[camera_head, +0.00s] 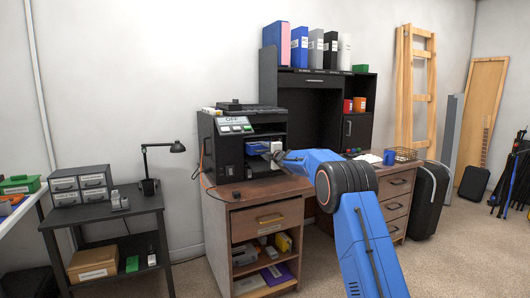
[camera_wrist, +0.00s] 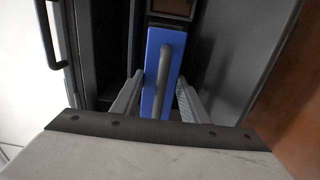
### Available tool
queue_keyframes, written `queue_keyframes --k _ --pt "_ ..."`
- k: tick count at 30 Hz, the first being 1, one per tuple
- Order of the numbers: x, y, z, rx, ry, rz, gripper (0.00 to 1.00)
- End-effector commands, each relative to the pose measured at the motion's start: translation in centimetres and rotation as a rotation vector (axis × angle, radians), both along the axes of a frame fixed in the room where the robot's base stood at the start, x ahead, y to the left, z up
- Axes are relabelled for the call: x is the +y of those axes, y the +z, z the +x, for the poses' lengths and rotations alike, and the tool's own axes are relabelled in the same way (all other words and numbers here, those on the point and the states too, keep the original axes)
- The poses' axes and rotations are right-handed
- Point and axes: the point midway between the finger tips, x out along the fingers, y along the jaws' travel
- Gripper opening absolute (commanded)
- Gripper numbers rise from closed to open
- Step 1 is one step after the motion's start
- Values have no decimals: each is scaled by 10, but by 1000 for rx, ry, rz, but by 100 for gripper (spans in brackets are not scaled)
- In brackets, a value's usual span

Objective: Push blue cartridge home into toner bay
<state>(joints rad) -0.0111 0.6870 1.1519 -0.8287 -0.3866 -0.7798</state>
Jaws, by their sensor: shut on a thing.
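The blue cartridge (camera_wrist: 152,72) shows in the wrist view as an upright blue block with a grey handle (camera_wrist: 165,62). My gripper (camera_wrist: 160,95) is shut on it, with one finger at each side. In the head view my gripper (camera_head: 279,157) is at the open front of the black printer (camera_head: 229,160), and a small part of the blue cartridge (camera_head: 262,148) shows there. The cartridge lies in line with the dark toner bay (camera_wrist: 198,50). How deep it sits in the bay I cannot tell.
The printer stands on a wooden desk (camera_head: 265,189). A grey panel (camera_wrist: 240,50) is close on the right in the wrist view, and a pale panel with a black handle (camera_wrist: 48,35) is on the left. A blue cup (camera_head: 389,157) and a wire basket (camera_head: 405,154) stand farther right.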

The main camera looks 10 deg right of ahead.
Motion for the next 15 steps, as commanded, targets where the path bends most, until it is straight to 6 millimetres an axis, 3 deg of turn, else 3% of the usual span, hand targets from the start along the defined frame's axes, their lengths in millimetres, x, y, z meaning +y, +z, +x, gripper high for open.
queue_keyframes --k 15 --pt "3 2 8 -2 0 0 0"
